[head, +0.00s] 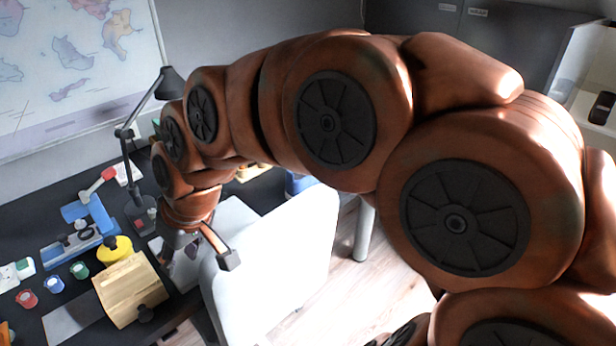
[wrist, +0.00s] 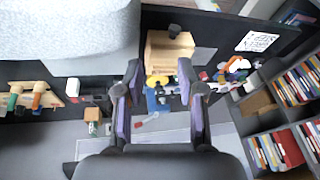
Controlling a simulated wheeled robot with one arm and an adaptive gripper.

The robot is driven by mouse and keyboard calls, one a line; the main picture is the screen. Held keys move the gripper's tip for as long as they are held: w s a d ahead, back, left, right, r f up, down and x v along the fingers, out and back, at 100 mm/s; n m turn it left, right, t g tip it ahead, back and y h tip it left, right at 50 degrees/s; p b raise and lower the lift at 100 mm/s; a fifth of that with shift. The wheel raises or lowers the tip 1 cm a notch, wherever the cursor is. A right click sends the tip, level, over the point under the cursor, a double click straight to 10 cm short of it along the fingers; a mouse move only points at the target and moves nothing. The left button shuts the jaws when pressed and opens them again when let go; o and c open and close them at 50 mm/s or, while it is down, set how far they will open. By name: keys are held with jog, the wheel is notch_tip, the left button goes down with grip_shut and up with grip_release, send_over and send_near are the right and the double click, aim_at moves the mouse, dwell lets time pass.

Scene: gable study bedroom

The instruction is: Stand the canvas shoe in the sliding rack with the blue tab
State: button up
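I cannot make out the canvas shoe or the sliding rack with the blue tab in either view. My gripper (head: 197,255) is over the dark desk, beside the white chair back. In the wrist view my gripper (wrist: 160,85) has its two purple-padded fingers spread apart, with nothing held between them. Desk objects show beyond and between the fingers, including a blue device (wrist: 155,100) with a red-ended lever. My arm hides part of the desk and room in the head view.
The desk (head: 60,325) holds the blue device (head: 90,215), a wooden box (head: 130,288), a yellow object (head: 113,248), small jars and a black lamp (head: 168,84). The white chair back (head: 280,250) stands close to my gripper. A bookshelf (wrist: 253,104) is at the wrist view's right. Floor shows right of the chair.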

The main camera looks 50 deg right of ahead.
jog(key=w+d+m+t+h+p, duration=0.1)
jog(key=w+d+t+h, duration=0.1)
jog(key=w+d, duration=0.7)
jog(key=m+t+h+p, duration=0.2)
jog(key=t, duration=0.5)
send_over(291, 173)
jog(key=s, duration=0.1)
notch_tip(291, 173, down, 8)
jog(key=s+f+y+b, duration=0.1)
jog(key=s+f+b, duration=0.2)
jog(key=s+f, duration=0.3)
jog(key=shift+n+t, duration=0.3)
jog(key=shift+t, duration=0.2)
jog(key=shift+a+r+p+x, duration=0.15)
jog(key=shift+p+x, duration=0.25)
jog(key=shift+x, duration=1.6)
jog(key=shift+a+r+p+x, duration=0.1)
jog(key=shift+p+x, duration=0.3)
jog(key=shift+x, duration=1.65)
jog(key=shift+w+d, duration=0.1)
grip_shut()
